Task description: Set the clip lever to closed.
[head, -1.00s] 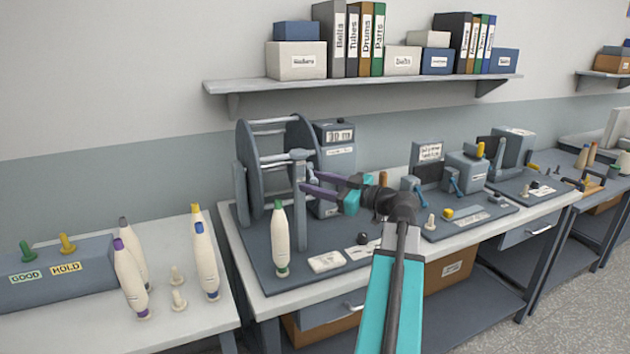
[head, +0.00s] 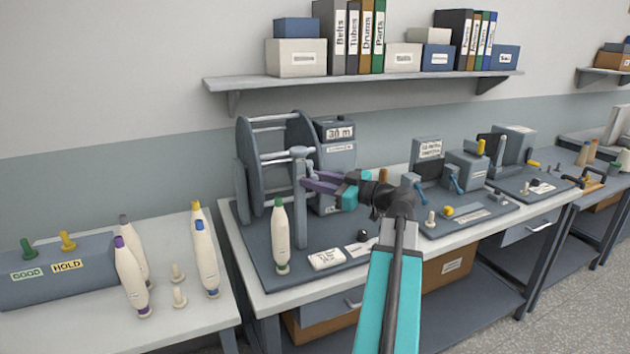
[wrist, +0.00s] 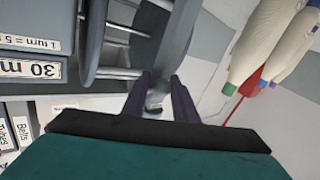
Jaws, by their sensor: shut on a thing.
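A grey post (head: 300,215) stands on the dark base of the reel machine, in front of the reel (head: 246,165). A grey head (head: 299,152) tops the post. My gripper (head: 306,182) comes from the right, its purple fingers at the upper part of the post. In the wrist view my gripper (wrist: 158,92) is shut on a small grey part (wrist: 154,101) between its fingertips. This seems to be the clip lever, mostly hidden by the fingers; I cannot tell its setting.
A bobbin with a green tip (head: 280,236) stands close in front of the post. A counter box (head: 335,160) reading 30 m is behind my gripper. Several bobbins stand on the left table (head: 195,328). A shelf (head: 365,82) with boxes and binders hangs above.

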